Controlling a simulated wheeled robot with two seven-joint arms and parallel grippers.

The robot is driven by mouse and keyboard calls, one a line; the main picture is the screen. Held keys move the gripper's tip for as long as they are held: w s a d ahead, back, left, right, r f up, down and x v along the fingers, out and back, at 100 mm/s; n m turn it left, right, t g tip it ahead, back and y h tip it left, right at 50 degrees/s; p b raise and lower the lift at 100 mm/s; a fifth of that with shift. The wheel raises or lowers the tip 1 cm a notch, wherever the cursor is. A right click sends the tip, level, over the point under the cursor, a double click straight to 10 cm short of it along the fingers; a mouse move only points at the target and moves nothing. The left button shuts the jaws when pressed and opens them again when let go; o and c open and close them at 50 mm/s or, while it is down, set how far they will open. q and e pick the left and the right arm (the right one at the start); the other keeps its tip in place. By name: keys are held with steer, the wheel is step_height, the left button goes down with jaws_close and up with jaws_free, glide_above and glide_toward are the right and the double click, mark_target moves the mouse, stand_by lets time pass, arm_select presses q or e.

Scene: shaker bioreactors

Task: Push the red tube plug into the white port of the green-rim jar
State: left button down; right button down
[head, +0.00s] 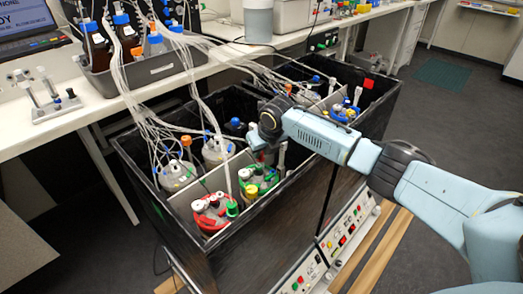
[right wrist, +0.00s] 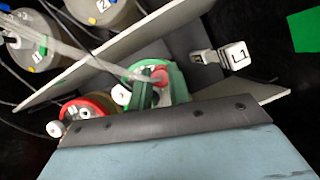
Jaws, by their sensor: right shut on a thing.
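The green-rim jar (head: 258,182) stands in the near shaker box, behind and right of the red-rim jar (head: 213,213). My right gripper (head: 260,150) points down just above the green-rim jar. In the right wrist view my right gripper (right wrist: 151,93) is shut on the red tube plug (right wrist: 159,75), whose pale tube runs off to the upper left. The green rim (right wrist: 178,82) lies around and beneath the fingers there. A small white fitting (right wrist: 121,94) shows at its left edge; I cannot tell if it is the white port. Whether the plug touches a port is hidden. My left gripper is not in view.
Grey-lidded jars (head: 178,175) stand behind, with tubes draped over them. A light divider plate (right wrist: 235,98) runs close beside the green-rim jar. Black box walls (head: 245,245) surround the jars.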

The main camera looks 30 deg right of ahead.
steer(key=shift+f, duration=1.1)
stand_by(1.3)
steer(key=c, duration=1.2)
jaws_free()
steer(key=shift+c, duration=0.2)
